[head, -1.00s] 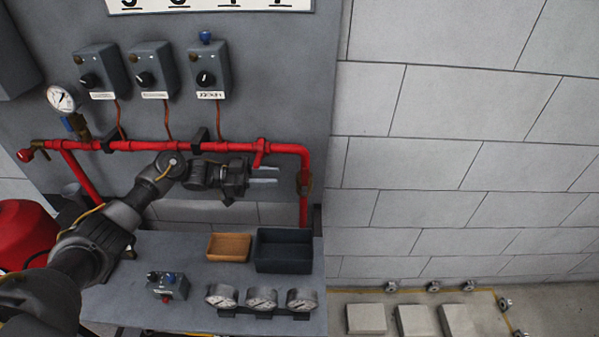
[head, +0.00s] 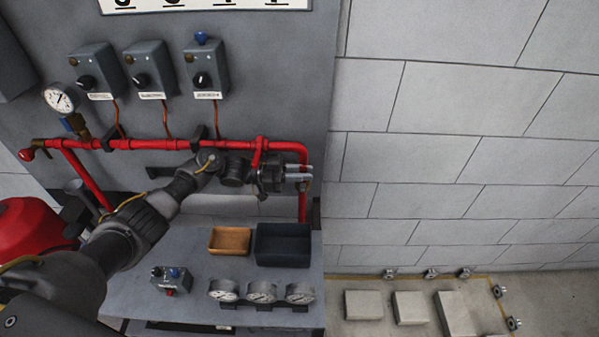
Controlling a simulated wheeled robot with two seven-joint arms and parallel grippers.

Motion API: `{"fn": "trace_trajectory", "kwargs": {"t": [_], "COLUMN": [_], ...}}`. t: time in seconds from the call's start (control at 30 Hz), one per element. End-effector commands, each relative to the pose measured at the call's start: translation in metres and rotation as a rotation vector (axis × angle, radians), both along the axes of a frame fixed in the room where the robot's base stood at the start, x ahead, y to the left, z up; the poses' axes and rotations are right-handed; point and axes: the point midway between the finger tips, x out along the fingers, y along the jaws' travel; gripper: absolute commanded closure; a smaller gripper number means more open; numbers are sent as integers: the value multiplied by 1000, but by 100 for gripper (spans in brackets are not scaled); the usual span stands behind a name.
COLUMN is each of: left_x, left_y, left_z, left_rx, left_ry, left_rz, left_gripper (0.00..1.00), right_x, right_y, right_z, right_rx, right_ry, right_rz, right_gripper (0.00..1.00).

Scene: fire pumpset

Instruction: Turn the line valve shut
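The red pipe (head: 165,144) runs across the grey panel and bends down at its right end. A red lever-like fitting (head: 259,150) sits on it left of the bend. A small brownish fitting (head: 309,186) on the pipe's downward run is mostly hidden behind my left gripper; I cannot tell which of the two is the line valve. My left gripper (head: 306,174) points right, its two pale fingertips apart in front of the downward run. Nothing is visibly held, and contact cannot be told. My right gripper is not in view.
Above the pipe are several grey switch boxes (head: 205,70) and a gauge (head: 59,98). On the bench below are an orange tray (head: 230,241), a dark bin (head: 283,246), a small control box (head: 170,279) and a row of gauges (head: 261,291). Right of the pipe is bare wall.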

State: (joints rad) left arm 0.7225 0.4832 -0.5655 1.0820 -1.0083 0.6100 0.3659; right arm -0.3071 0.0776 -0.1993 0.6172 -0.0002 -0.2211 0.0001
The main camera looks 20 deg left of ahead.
Motion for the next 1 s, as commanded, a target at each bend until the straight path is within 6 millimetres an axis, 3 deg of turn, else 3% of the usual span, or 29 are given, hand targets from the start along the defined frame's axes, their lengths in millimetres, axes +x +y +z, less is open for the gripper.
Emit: {"fn": "trace_trajectory", "kwargs": {"t": [0.13,0.57,0.77,1.0], "left_x": [0,0,-2,-5], "left_y": [0,0,6,19], "left_z": [0,-2,-8,-12], "left_rx": [0,-13,-89,-258], "left_ry": [0,-4,-23,-68], "left_rz": [0,0,0,0], "left_gripper": [100,100,100,100], "right_x": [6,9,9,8], "right_y": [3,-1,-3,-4], "right_z": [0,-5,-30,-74], "right_rx": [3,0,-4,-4], "right_ry": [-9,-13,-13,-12], "right_rz": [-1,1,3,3], "right_gripper": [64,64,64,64]}}
